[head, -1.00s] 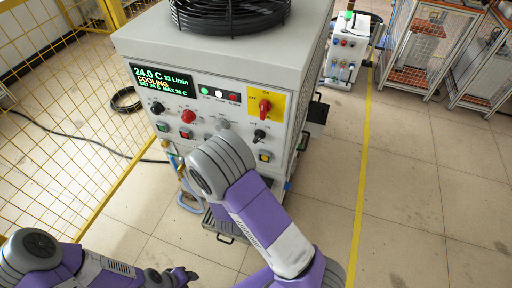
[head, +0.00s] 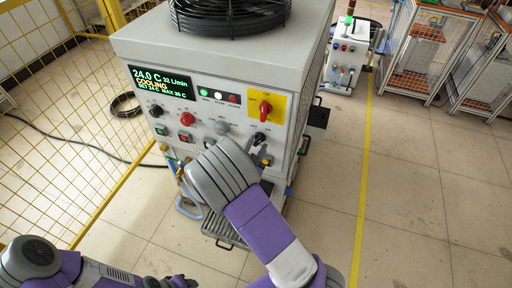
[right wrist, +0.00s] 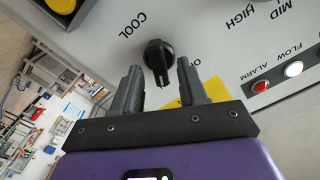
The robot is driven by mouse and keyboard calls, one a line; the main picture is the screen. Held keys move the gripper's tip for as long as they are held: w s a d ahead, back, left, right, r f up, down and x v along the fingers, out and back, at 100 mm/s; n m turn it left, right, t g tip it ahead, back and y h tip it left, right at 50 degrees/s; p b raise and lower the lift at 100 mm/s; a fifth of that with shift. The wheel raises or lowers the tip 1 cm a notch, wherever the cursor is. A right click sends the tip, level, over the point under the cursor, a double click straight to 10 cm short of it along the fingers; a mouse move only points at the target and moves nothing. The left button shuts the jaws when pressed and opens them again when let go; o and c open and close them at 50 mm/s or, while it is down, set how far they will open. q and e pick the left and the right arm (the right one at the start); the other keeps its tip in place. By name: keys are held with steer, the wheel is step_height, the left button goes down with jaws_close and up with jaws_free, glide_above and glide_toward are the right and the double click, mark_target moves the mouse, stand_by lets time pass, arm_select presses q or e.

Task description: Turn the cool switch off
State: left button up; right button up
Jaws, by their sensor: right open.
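In the head view my right wrist hides most of that gripper. My left gripper (head: 172,282) is at the bottom edge, partly cut off, away from the panel.
A red switch (head: 265,109) on a yellow plate, other knobs and buttons, and indicator lights crowd the panel. A yellow mesh fence (head: 60,110) stands at left.

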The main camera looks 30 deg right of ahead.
jaws_close()
steer(key=shift+n, duration=0.3)
steer(key=n+p, duration=0.3)
steer(key=n, duration=0.1)
steer(key=shift+a+r+p, duration=0.1)
steer(key=shift+r+p, duration=0.05)
steer(key=shift+p, duration=0.15)
steer(key=shift+w+n+p, duration=0.1)
steer(key=shift+n+p, duration=0.9)
steer(key=shift+n, duration=0.6)
steer(key=shift+f, duration=0.2)
